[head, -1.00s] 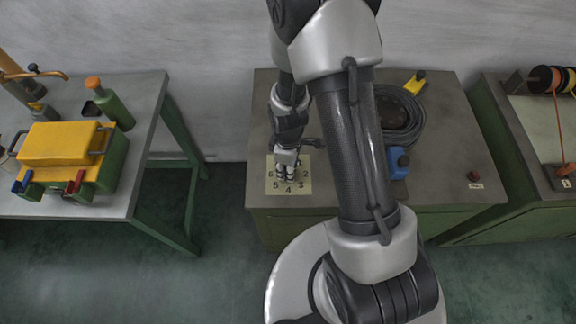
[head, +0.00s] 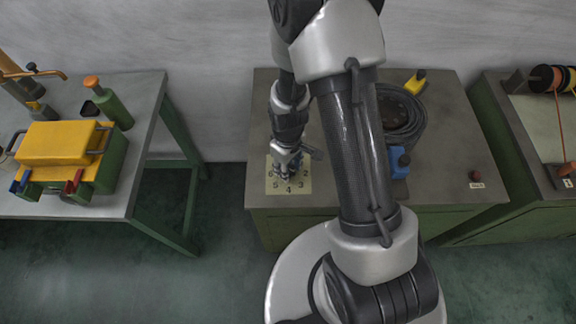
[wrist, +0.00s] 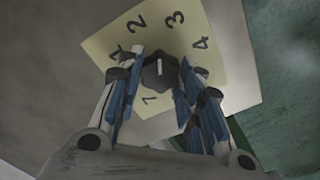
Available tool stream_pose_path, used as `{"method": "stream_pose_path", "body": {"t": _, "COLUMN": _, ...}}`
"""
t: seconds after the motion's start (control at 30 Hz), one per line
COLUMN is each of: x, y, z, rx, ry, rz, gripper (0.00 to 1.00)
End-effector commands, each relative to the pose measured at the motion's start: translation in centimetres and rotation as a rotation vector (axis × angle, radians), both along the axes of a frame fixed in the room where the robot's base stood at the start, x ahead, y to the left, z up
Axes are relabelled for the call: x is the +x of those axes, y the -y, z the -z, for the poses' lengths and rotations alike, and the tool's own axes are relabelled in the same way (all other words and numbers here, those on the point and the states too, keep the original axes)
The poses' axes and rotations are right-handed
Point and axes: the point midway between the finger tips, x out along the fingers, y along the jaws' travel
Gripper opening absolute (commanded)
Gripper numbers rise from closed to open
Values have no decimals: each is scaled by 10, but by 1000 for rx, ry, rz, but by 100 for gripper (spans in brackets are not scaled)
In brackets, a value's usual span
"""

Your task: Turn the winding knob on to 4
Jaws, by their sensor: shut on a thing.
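The dark winding knob (wrist: 160,72) stands on a pale yellow dial plate (wrist: 222,72), in the wrist view between my fingers. A short light mark shows on its top; I cannot surely tell which number it points at. The numbers 2, 3 and 4 are readable beyond the knob; others are partly covered by the fingers. My gripper (wrist: 160,85) is shut on the knob, one finger on each side. In the head view, my gripper (head: 286,172) is over the plate (head: 273,188) at the bench's front left and hides the knob; 4 is at the plate's front edge.
The grey bench (head: 430,190) also carries a coiled dark cable (head: 405,125), a blue box (head: 399,163), a yellow item (head: 415,82) and a red button (head: 475,176). A left table (head: 150,95) holds a yellow-topped box (head: 60,143). A gap separates the two.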

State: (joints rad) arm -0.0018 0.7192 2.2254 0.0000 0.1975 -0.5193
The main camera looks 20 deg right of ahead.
Motion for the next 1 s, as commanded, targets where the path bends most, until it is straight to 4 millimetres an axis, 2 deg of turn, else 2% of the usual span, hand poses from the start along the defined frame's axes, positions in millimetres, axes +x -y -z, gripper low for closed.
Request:
{"method": "stream_pose_path", "body": {"t": 0.7, "x": 1, "y": 1, "z": 0, "rx": 1, "ry": 2, "rz": 677, "gripper": 10}}
{"method": "stream_pose_path", "body": {"t": 1.0, "x": 1, "y": 1, "z": 0, "rx": 1, "ry": 2, "rz": 916, "gripper": 10}}
